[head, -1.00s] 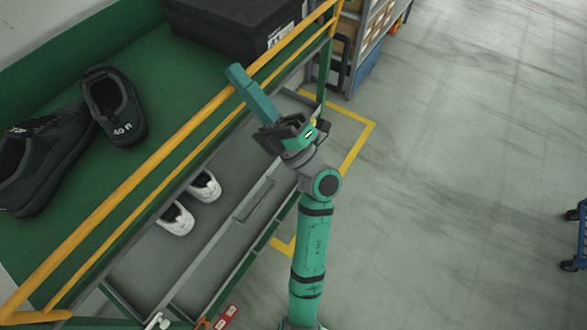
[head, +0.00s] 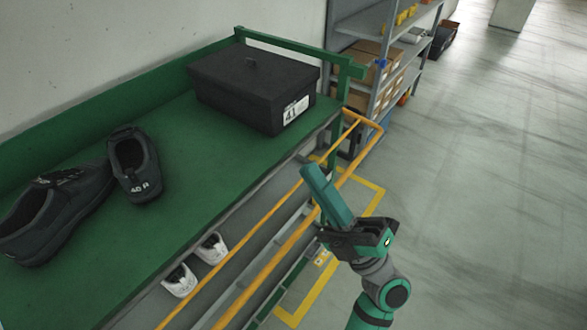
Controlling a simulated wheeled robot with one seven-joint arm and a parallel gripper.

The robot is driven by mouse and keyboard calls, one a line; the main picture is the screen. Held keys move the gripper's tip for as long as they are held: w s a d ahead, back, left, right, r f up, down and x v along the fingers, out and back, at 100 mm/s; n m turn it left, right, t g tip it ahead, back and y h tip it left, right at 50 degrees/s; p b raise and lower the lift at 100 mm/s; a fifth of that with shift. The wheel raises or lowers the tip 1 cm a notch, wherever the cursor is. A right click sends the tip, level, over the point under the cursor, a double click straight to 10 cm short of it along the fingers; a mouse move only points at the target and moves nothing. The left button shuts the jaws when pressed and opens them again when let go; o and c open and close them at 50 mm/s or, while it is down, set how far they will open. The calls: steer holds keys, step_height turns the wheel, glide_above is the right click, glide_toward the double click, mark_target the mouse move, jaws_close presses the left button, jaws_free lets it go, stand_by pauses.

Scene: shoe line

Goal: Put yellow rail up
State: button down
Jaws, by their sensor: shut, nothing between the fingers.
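The yellow rail (head: 235,251) is a long frame of two parallel bars. It runs along the front of the green bench (head: 215,140), from the bottom of the view to a corner near the far green post. It lies outward from the bench top's front edge and looks lower than that edge. My gripper (head: 311,178) is shut and empty, with its long teal fingers together, pointing up and left. The fingers overlap the rail's far part in the picture. I cannot tell whether they touch it.
Dark shoes (head: 133,165) and a black box (head: 253,90) marked 41 stand on the bench top. White shoes (head: 180,280) sit on the lower shelf. A grey rack (head: 383,60) with cartons stands beyond the bench. The floor (head: 500,190) on the right is clear.

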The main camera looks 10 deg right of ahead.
steer(key=s+a+f+m+h, duration=0.2)
steer(key=s+f+m+h, duration=0.3)
steer(key=f+m, duration=0.3)
steer(key=s+a+f+m+h, duration=0.2)
steer(key=s+f+m+h, duration=0.3)
steer(key=f+m+h, duration=0.3)
steer(key=s+a+f+m+h, duration=0.2)
steer(key=s+f+m+h, duration=0.3)
steer(key=f, duration=0.8)
steer(key=m+h, duration=0.2)
steer(key=m, duration=0.2)
steer(key=shift+m, duration=0.4)
steer(key=c, duration=2.3)
jaws_free()
steer(key=s+a+f+g, duration=0.1)
steer(key=s+f, duration=0.1)
steer(key=s+a+f+g, duration=0.1)
steer(key=s+f, duration=0.1)
steer(key=s, duration=0.1)
steer(key=s+f+m+g, duration=0.1)
steer(key=s+f+g, duration=0.1)
steer(key=shift+s+a+f, duration=0.25)
steer(key=shift+a+f, duration=0.15)
steer(key=o, duration=0.5)
steer(key=shift+s+f+y, duration=0.1)
steer(key=shift+y, duration=0.2)
